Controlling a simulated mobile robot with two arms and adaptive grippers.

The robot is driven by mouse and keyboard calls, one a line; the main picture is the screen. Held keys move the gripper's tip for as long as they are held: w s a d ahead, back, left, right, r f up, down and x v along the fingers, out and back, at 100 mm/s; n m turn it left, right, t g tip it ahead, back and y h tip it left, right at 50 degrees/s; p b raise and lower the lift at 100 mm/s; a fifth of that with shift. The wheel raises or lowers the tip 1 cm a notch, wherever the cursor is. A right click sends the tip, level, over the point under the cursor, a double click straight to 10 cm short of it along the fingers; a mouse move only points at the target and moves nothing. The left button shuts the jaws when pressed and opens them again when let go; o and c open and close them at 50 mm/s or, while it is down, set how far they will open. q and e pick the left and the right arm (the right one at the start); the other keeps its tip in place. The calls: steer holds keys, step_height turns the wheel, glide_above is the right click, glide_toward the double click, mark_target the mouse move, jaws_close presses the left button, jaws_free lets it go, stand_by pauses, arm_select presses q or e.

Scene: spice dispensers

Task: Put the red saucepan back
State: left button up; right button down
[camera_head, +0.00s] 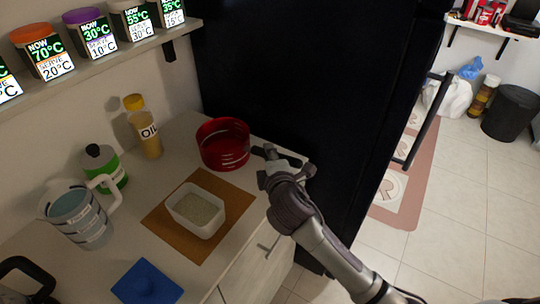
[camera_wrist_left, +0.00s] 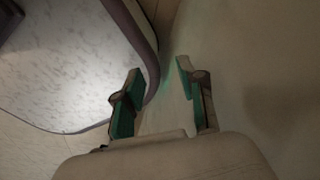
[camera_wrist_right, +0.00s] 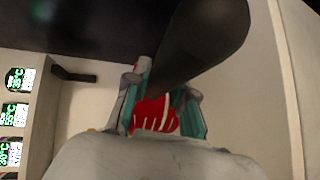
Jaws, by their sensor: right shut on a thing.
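The red saucepan (camera_head: 222,146) is at the back right of the counter, close to the tall black panel; I cannot tell whether its base touches the counter. My right gripper (camera_head: 263,160) is at its right side, shut on its handle. In the right wrist view the dark handle (camera_wrist_right: 208,45) passes between the fingers, with the red pan body (camera_wrist_right: 153,114) beyond them. The fingers hide part of the pan there. My left gripper (camera_wrist_left: 157,92) is out of the head view. In the left wrist view its green-padded fingers are apart with nothing between them.
On the counter (camera_head: 110,248) are a white bowl (camera_head: 195,212) on a brown mat (camera_head: 157,221), an oil bottle (camera_head: 148,133), a green-labelled bottle (camera_head: 105,168), a jug (camera_head: 78,215) and a blue cloth (camera_head: 146,284). A jar shelf (camera_head: 110,55) hangs above.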

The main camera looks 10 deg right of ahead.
steer(key=c, duration=1)
jaws_free()
steer(key=shift+f, duration=0.1)
steer(key=v, duration=1.2)
steer(key=shift+b, duration=0.3)
steer(key=shift+s, duration=0.1)
